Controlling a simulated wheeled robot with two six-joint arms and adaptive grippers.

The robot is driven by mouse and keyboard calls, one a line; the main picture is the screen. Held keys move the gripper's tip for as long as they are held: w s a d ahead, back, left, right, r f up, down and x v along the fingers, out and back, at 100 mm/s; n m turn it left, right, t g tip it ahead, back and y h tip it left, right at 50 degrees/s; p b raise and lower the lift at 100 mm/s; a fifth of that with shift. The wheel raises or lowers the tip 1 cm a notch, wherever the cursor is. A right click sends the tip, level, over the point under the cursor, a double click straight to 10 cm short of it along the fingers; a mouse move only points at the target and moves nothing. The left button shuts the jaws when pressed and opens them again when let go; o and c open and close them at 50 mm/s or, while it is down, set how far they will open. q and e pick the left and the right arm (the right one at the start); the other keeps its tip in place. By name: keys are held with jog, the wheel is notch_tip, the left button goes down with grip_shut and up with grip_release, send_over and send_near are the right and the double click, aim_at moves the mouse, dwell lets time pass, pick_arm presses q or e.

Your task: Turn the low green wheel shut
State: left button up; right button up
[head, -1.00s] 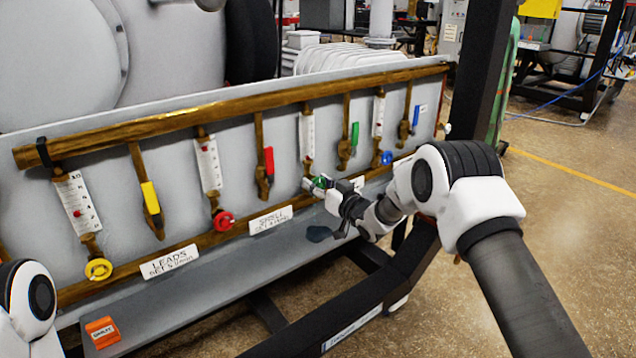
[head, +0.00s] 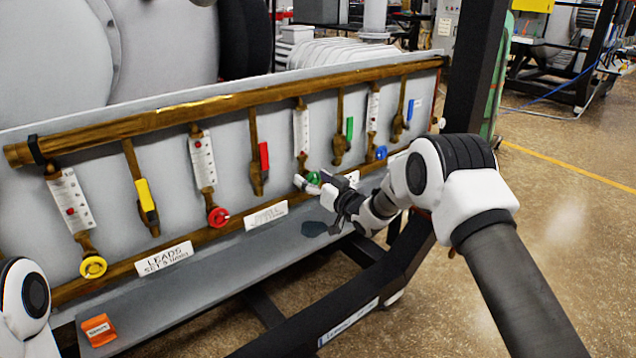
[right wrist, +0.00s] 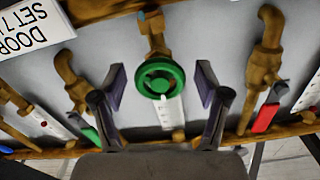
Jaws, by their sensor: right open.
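The low green wheel (head: 314,178) sits on a brass valve at the bottom of a panel pipe. In the right wrist view the green wheel (right wrist: 161,78) is a spoked ring facing the camera. My right gripper (head: 326,183) is open at the wheel. In the right wrist view its two fingers (right wrist: 160,88) stand left and right of the wheel, with a gap on each side. I cannot tell how deep the fingertips reach past the rim. My left gripper is out of view.
Red (head: 218,217), yellow (head: 93,266) and blue (head: 381,152) wheels sit on the same panel. A red lever (head: 264,156) and a green lever (head: 349,128) flank the green wheel's pipe. A grey ledge (head: 215,285) runs below, with an orange block (head: 98,330).

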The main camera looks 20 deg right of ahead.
jog(key=v, duration=1.1)
jog(key=shift+s, duration=0.4)
jog(key=shift+d, duration=0.1)
jog(key=s+a+f+m+g+h, duration=0.1)
jog(key=s+a+f+g, duration=0.25)
jog(key=s+f, duration=0.85)
jog(key=s+a+f+m+g+h, duration=0.1)
jog(key=s+a+f+g+h, duration=0.15)
jog(key=s+f+g, duration=0.85)
jog(key=s+d+f+g+h, duration=0.15)
jog(key=s+f, duration=0.25)
jog(key=s, duration=0.6)
jog(key=s+d+f+h, duration=0.15)
jog(key=s+f, duration=0.35)
jog(key=s, duration=0.6)
notch_tip(320, 180, up, 12)
jog(key=g+p, duration=0.1)
jog(key=p, duration=1.1)
jog(key=shift+s+d, duration=0.15)
jog(key=shift+s, duration=0.3)
